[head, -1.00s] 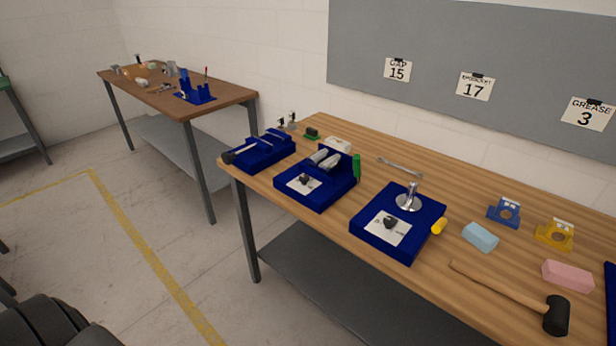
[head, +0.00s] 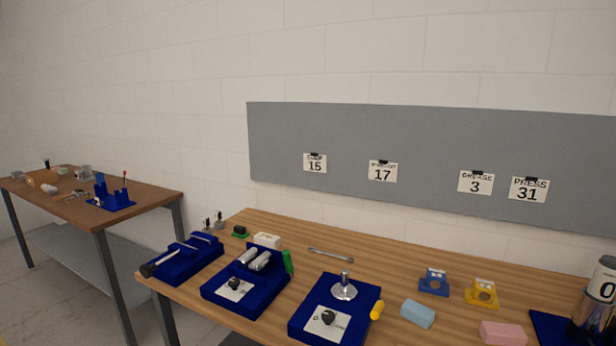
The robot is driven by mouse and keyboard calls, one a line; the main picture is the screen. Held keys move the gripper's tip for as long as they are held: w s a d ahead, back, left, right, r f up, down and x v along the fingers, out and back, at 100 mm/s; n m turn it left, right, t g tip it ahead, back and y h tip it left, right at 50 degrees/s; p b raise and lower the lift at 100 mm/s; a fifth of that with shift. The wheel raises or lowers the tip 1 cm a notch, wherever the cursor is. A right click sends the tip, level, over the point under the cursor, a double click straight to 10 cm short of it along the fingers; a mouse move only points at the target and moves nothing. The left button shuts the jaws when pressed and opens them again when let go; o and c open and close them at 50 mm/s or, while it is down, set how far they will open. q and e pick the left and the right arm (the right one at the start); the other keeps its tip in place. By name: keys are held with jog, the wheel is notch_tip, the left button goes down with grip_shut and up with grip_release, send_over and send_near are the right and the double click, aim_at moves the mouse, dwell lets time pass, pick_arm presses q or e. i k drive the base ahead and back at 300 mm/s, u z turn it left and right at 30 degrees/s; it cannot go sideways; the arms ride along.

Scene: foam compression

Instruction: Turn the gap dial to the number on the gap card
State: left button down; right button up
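A dark dial (head: 234,284) sits on a white plate on the blue device with two grey rollers (head: 254,260). A second dark dial (head: 328,318) sits on a white plate on the blue device with a chrome disc and post (head: 344,288). The markings on both plates are too small to read, so I cannot tell from lettering which is the gap dial. Neither of my grippers is in view.
Other cards show 17 (head: 383,172), 3 (head: 476,182) and 31 (head: 529,190). The wooden bench (head: 395,262) also carries a wrench (head: 330,254), a yellow cylinder (head: 377,310), a light blue block (head: 418,313) and a pink block (head: 503,333). A second table (head: 150,194) stands left.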

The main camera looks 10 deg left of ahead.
aim_at(234, 283)
jog(key=z, duration=0.8)
jog(key=i, duration=0.7)
jog(key=u, duration=0.9)
